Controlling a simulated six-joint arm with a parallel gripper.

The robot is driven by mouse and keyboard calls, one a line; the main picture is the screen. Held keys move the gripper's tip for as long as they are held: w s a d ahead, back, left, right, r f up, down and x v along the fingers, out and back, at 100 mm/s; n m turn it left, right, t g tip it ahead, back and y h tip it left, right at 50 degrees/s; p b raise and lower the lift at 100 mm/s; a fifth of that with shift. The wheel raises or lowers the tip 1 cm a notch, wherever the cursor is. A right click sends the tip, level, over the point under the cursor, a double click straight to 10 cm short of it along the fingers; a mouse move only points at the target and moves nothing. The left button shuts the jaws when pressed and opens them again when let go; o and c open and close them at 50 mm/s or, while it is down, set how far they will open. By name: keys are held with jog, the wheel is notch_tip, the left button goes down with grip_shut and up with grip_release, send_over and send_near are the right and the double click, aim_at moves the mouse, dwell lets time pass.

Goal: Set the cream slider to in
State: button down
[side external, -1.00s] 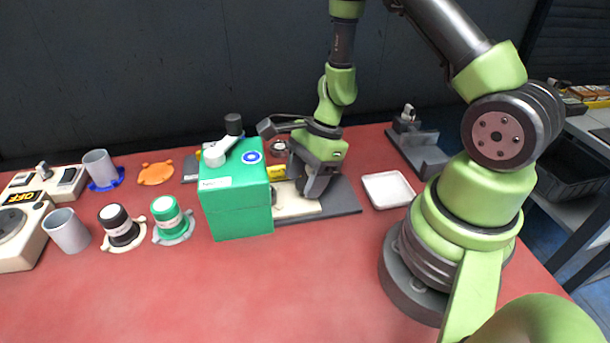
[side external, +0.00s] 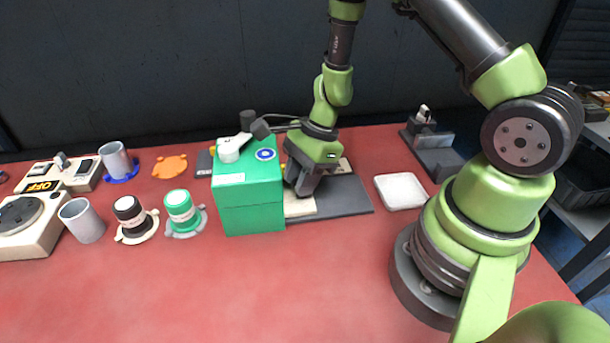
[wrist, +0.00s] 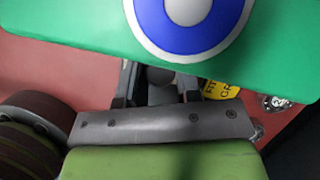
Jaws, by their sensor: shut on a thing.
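The cream slider (side external: 300,208) lies on a dark grey base plate (side external: 350,195) at the right side of the green box. Its left part is hidden behind the box and its upper part is covered by my gripper. My gripper (side external: 302,186) points down onto it, close to the box's right side.
The green box (side external: 250,203) with a white lever and a blue ring mark stands tight against my gripper's left. A white tray (side external: 400,191) lies to the right. Cups, round knobs and a switch panel (side external: 60,176) stand at left. The front table is clear.

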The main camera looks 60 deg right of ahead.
jog(key=c, duration=0.8)
grip_release()
jog(key=shift+w, duration=0.15)
jog(key=shift+r, duration=0.1)
jog(key=v, duration=0.9)
jog(key=shift+d+r, duration=0.15)
jog(key=shift+r, duration=0.2)
jog(key=s+a+r+n+t, duration=0.2)
jog(key=s+r+n, duration=0.2)
jog(key=r+n, duration=0.2)
jog(key=s+a+r+n+t+h, duration=0.1)
jog(key=s+a+r+n, duration=0.1)
jog(key=s+r+n, duration=0.2)
jog(key=s+a+r+n+t+h, duration=0.1)
jog(key=s+a+r+n+t, duration=0.1)
jog(key=s+r+n, duration=0.3)
notch_tip(320, 180, up, 3)
jog(key=shift+a+n+t, duration=0.15)
jog(key=shift+n+t, duration=0.15)
jog(key=shift+n, duration=1.4)
